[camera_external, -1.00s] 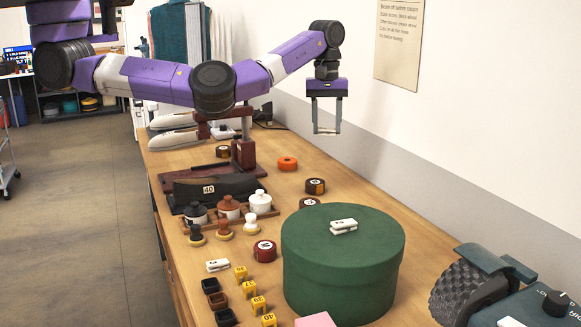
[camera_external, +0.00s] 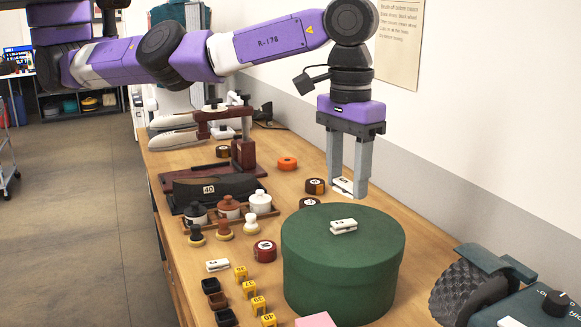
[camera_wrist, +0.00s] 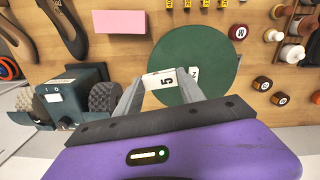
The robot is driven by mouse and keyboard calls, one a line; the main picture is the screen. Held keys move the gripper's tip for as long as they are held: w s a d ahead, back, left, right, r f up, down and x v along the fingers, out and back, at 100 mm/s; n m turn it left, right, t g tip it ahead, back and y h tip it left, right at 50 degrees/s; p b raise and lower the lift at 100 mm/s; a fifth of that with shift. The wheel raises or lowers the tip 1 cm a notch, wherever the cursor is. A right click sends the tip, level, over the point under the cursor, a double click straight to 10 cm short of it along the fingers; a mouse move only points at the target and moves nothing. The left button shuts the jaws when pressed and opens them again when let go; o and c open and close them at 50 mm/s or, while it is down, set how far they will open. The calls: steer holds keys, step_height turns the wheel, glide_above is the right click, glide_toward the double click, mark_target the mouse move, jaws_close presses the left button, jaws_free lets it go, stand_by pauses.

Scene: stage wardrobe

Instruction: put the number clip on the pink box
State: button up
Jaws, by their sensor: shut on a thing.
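My gripper (camera_external: 345,190) is shut on a white number clip (camera_external: 343,184) and holds it in the air, above and behind the green round box. In the wrist view this clip (camera_wrist: 160,80) shows the number 5 between my fingertips. The pink box (camera_wrist: 118,21) lies flat on the bench in the wrist view. Only its corner (camera_external: 315,320) shows at the bottom edge of the outside view.
The tall green round box (camera_external: 340,275) stands between my gripper and the pink box. A grinder-like machine (camera_external: 480,290) is at the right. Another white clip (camera_external: 217,265), yellow number tags (camera_external: 249,290) and dark small trays (camera_external: 218,301) are at the left.

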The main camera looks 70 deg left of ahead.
steer(key=s+d+m, duration=0.2)
steer(key=s+d, duration=0.3)
steer(key=s, duration=0.3)
steer(key=b, duration=0.4)
glide_above(312, 321)
step_height(312, 321, down, 14)
steer(key=shift+a+f, duration=0.1)
steer(key=shift+f, duration=2.65)
steer(key=shift+f, duration=0.1)
steer(key=o, duration=1.3)
step_height(312, 321, up, 12)
steer(key=shift+b, duration=0.35)
